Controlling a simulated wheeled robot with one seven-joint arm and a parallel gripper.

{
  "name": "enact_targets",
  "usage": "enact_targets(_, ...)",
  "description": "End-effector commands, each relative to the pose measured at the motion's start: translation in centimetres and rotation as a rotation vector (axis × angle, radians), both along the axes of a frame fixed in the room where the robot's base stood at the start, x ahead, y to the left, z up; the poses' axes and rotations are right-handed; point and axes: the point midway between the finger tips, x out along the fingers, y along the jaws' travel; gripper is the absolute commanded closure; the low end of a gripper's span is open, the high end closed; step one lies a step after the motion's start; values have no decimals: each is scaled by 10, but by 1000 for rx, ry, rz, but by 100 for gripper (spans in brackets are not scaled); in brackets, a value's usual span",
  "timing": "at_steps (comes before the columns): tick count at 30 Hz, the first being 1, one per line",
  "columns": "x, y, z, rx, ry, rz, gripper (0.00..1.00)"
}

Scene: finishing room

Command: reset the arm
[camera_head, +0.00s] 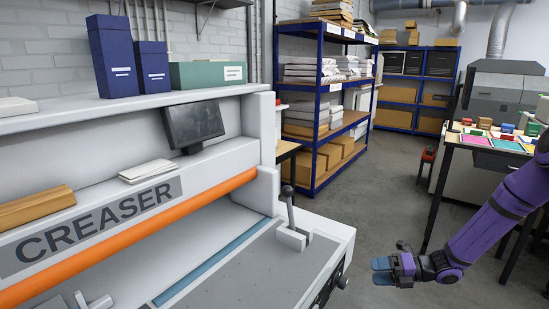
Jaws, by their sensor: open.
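My gripper (383,270) is at the lower right, at the end of my purple arm (492,224). The arm reaches in from the right edge and slopes down to the left. The gripper has blue-grey fingertips, is open and holds nothing that I can see. It shows over the grey floor, to the right of the creaser machine (105,232) and apart from it in the picture.
The creaser has an upright lever (288,208) and an orange bar (130,236). A table (478,145) with coloured sheets and small boxes stands at the right, behind my arm. Blue shelving (320,90) stands farther back. Bare floor (385,190) lies between.

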Motion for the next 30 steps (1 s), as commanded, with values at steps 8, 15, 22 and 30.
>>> enact_targets(8,-20,10,70,-234,-330,290,32)
enact_targets(15,-44,19,125,-407,-605,551,32)
enact_targets(22,-71,24,176,-551,-863,807,32)
enact_targets(30,-109,30,233,-697,-1151,1120,32)
